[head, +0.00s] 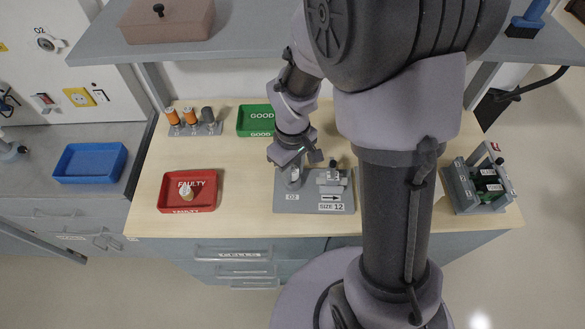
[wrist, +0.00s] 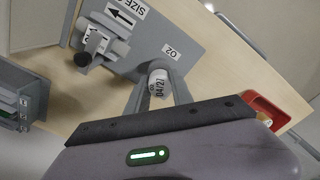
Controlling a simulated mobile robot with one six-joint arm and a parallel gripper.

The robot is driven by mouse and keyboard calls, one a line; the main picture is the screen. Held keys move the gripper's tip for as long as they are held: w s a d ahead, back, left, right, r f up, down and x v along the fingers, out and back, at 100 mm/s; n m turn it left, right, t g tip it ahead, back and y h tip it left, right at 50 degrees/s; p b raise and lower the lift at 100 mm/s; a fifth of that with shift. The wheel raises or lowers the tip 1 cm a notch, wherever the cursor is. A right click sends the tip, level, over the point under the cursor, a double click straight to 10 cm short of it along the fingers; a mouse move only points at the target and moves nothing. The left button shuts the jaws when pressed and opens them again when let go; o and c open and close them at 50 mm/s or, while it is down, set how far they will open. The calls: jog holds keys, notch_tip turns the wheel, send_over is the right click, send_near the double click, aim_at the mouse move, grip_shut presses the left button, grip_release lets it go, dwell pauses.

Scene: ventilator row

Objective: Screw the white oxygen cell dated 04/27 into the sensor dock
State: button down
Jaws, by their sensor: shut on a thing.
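My gripper (head: 295,173) is over the left part of a grey plate (head: 283,200) labelled O2 and SIZE 12, which carries the sensor dock. It is shut on a white cell (head: 295,176). A clamp-like fixture (wrist: 105,42) with a dark knob stands on the same plate, near the arrow label.
A red FAULTY tray (head: 172,202) holds one pale cell (head: 186,192). A green GOOD tray (head: 254,121) and a rack (head: 205,130) with orange-topped cells and a grey one stand at the back. A grey holder (head: 472,188) is at the right. A shelf (head: 240,40) hangs above.

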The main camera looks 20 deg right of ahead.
jog(key=shift+f, duration=0.1)
dwell(0.3)
jog(key=shift+f, duration=0.25)
dwell(0.3)
jog(key=shift+f+b, duration=0.25)
jog(key=shift+b, duration=0.15)
jog(key=c, duration=1.2)
grip_release()
jog(key=shift+c, duration=0.2)
jog(key=shift+r, duration=0.1)
